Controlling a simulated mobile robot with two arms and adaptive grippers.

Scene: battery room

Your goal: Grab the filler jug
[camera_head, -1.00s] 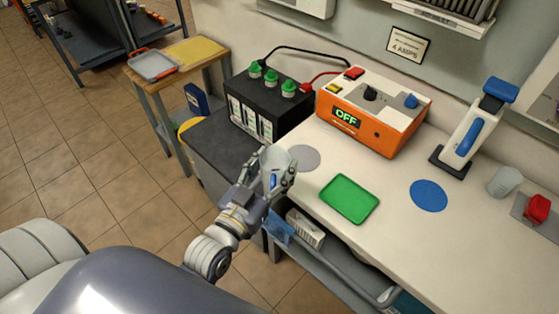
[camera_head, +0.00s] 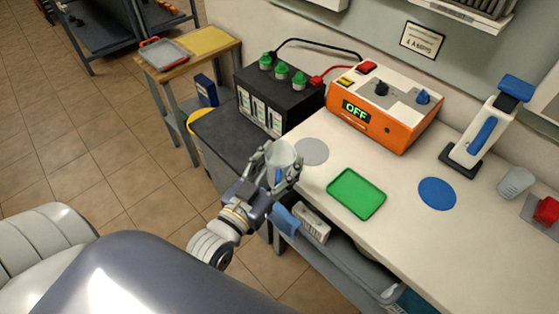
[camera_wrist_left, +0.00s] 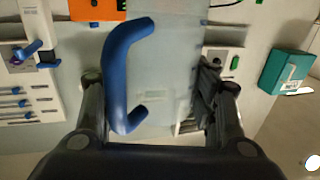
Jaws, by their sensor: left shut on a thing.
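The filler jug (camera_head: 282,154) is a pale translucent vessel with a blue handle. My left gripper (camera_head: 270,166) is shut on it and holds it near the left end of the white bench, beside the grey disc. In the left wrist view the jug's clear body (camera_wrist_left: 175,65) fills the middle between the fingers, with its blue handle (camera_wrist_left: 113,80) on the left side. The gripper (camera_wrist_left: 160,110) has one finger on each side of the jug. Whether the jug touches the bench is hard to tell. My right gripper is not in view.
A black battery (camera_head: 275,95) with green caps stands behind the jug on a dark top. An orange charger (camera_head: 385,120) reads OFF. A green tray (camera_head: 356,194), blue disc (camera_head: 437,193), grey disc (camera_head: 312,151) and white-and-blue stand (camera_head: 480,135) are on the bench.

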